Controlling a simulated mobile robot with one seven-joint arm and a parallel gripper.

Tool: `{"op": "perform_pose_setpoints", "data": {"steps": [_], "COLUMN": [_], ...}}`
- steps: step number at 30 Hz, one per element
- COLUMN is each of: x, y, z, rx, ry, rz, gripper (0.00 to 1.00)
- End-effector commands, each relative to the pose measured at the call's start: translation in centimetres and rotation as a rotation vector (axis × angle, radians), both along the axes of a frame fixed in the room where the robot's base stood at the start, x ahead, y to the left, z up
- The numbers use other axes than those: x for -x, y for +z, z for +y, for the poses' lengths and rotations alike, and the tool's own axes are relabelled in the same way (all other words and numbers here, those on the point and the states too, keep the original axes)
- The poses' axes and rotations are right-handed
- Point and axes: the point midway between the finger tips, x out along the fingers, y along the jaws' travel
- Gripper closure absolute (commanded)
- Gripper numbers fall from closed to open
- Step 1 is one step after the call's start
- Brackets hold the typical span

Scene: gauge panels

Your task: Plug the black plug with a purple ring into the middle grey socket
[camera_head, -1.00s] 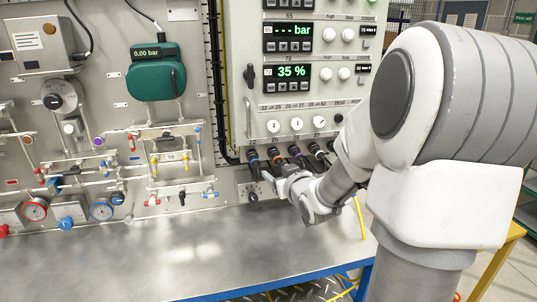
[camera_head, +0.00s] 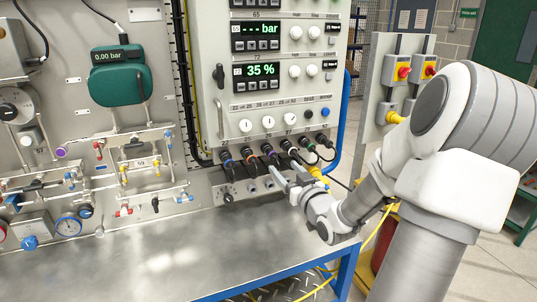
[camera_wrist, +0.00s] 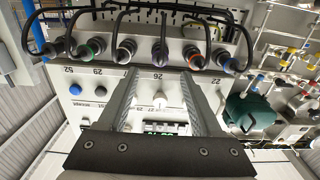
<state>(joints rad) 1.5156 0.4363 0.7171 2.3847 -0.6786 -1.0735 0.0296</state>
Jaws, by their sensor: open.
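The black plug with a purple ring (camera_head: 268,152) is seated in the row of cabled plugs along the lower edge of the panel. In the wrist view the purple-ringed plug (camera_wrist: 160,52) is ahead of the gap between my fingers. My gripper (camera_head: 284,172) is open and empty, just in front of and below the row. In the wrist view its fingers (camera_wrist: 160,75) point at the row, apart from the plug. A strip with small grey sockets lies below the plugs; the middle grey socket (camera_head: 269,184) is partly crowded by my fingers.
Neighbouring plugs with orange (camera_head: 248,156) and blue (camera_head: 226,159) rings sit to the left, others to the right, with cables looping close by. A black knob (camera_head: 229,197) is left of the sockets. The metal bench (camera_head: 190,250) below is clear.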

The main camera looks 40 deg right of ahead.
Motion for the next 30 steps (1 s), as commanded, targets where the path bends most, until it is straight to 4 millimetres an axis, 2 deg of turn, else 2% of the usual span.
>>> {"op": "perform_pose_setpoints", "data": {"steps": [8,21,30], "x": [-0.6,-6.3,-8.6], "y": [-0.1,-0.3,-0.1], "z": [-0.1,-1.4,-2.0], "rx": [0.001,0.002,0.001], "ry": [0.001,0.003,0.001], "rz": [0.001,0.001,0.001], "gripper": [0.34,0.34,0.34]}}
